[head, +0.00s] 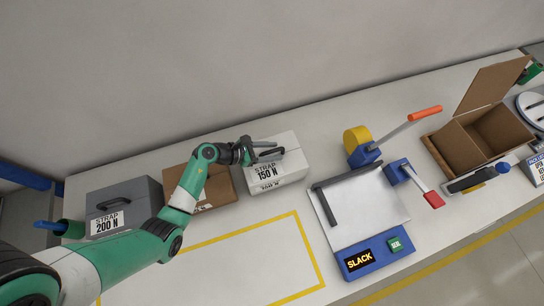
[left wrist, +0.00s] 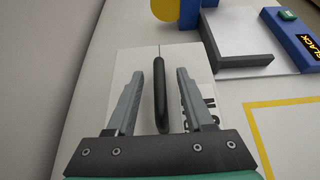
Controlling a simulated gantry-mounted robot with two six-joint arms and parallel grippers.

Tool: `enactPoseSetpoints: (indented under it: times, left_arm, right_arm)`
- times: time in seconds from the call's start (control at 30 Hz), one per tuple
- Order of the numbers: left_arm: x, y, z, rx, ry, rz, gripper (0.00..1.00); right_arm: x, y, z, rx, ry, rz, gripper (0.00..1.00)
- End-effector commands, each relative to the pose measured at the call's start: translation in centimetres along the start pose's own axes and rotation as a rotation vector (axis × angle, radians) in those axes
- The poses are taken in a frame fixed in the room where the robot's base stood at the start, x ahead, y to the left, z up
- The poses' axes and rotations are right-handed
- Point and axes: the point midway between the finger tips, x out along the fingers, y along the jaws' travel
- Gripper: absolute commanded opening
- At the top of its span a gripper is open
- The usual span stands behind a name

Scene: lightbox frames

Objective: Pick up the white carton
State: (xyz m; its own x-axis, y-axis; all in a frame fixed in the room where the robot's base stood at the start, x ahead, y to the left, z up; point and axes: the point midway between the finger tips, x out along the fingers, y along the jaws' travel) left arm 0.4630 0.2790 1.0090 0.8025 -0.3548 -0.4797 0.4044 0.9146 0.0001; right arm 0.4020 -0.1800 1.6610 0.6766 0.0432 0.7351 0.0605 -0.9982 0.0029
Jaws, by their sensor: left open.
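The white carton (head: 290,172) stands on the bench in the head view, marked "STRAP 150 N", with a dark handle on its top. My left gripper (head: 279,149) is over the top of the carton and open. In the left wrist view the carton's white top (left wrist: 140,66) shows beneath the fingers of my left gripper (left wrist: 158,76). The black handle (left wrist: 160,90) lies between the two fingers, with a gap on each side. My right gripper is not in view.
A brown carton (head: 222,190) stands left of the white one, partly behind my arm. A grey case (head: 120,195) marked "STRAP 200 N" is further left. A blue-and-white device (head: 365,210) reading "SLACK" stands to the right. A yellow-outlined area (head: 262,262) in front is empty.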

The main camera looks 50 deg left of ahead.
Motion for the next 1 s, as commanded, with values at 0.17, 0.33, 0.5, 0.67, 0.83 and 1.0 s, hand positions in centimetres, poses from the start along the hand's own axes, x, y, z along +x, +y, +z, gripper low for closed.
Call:
enactPoseSetpoints:
  times: [0.17,0.33,0.5,0.67,0.83,1.0]
  left_arm:
    - [-0.06,0.01,0.04,0.000,0.000,0.000,0.47]
    - [-0.07,0.00,0.04,0.000,0.000,0.000,0.16]
    - [-0.08,-0.01,0.04,0.000,0.000,0.000,0.00]
    - [-0.08,-0.01,0.04,0.000,0.000,0.000,0.00]
    - [-0.09,-0.01,0.04,0.000,0.000,0.000,0.00]
    - [-0.09,-0.01,0.05,0.000,0.000,0.000,0.00]
  right_arm:
    - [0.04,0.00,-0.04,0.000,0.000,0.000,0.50]
    - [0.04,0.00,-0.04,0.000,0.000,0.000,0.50]
    - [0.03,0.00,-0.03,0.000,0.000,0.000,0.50]
    - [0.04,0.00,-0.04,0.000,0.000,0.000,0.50]
    - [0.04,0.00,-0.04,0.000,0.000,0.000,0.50]
    - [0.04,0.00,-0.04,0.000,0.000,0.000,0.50]
